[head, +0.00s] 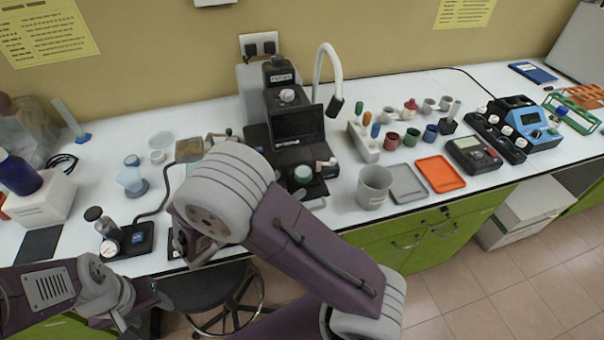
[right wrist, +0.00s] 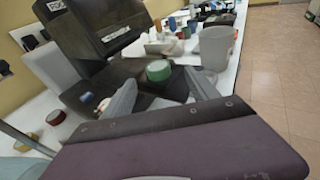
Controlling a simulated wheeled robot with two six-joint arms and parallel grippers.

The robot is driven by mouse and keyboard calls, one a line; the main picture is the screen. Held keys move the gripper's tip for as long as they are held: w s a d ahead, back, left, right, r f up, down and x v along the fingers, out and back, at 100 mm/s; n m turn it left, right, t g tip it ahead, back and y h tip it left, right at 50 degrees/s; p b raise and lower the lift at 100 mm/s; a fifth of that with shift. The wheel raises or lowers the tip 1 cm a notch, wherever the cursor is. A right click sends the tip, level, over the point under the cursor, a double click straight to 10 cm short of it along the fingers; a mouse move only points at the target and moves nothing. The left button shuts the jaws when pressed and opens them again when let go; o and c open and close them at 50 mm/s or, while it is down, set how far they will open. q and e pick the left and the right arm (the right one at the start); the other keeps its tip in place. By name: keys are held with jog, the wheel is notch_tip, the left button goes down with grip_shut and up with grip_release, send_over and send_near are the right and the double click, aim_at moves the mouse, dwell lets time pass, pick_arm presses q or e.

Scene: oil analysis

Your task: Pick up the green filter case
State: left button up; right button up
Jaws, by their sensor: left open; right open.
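The green filter case (head: 303,174) is a small round piece on the dark base of the black instrument (head: 296,125). In the right wrist view the green case (right wrist: 158,70) shows ahead, with its paler top up. My right gripper (right wrist: 162,77) is open, with its two grey fingers pointing toward the case, one to each side in the picture. I cannot tell how much gap is left. In the head view my right arm hides most of this gripper. My left gripper (head: 122,312) is low at the lower left, away from the case; its fingers are hard to make out.
A grey beaker (head: 374,187) stands right of the instrument; it also shows in the right wrist view (right wrist: 215,48). A white holder (head: 363,142), grey tray (head: 406,184) and orange tray (head: 440,174) lie beyond. The instrument's column (right wrist: 92,30) rises left of the case.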

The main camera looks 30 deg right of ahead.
aim_at(300, 173)
jog(key=shift+w+d+f, duration=0.25)
jog(key=shift+w+d, duration=0.2)
jog(key=shift+w, duration=0.25)
jog(key=shift+d, duration=0.25)
jog(key=x, duration=0.4)
jog(key=shift+s+d+r, duration=0.2)
jog(key=shift+r, duration=0.1)
jog(key=shift+w+d+f, duration=0.1)
jog(key=shift+w+d, duration=0.15)
jog(key=shift+w, duration=0.05)
jog(key=shift+s, duration=0.1)
jog(key=c, duration=1.4)
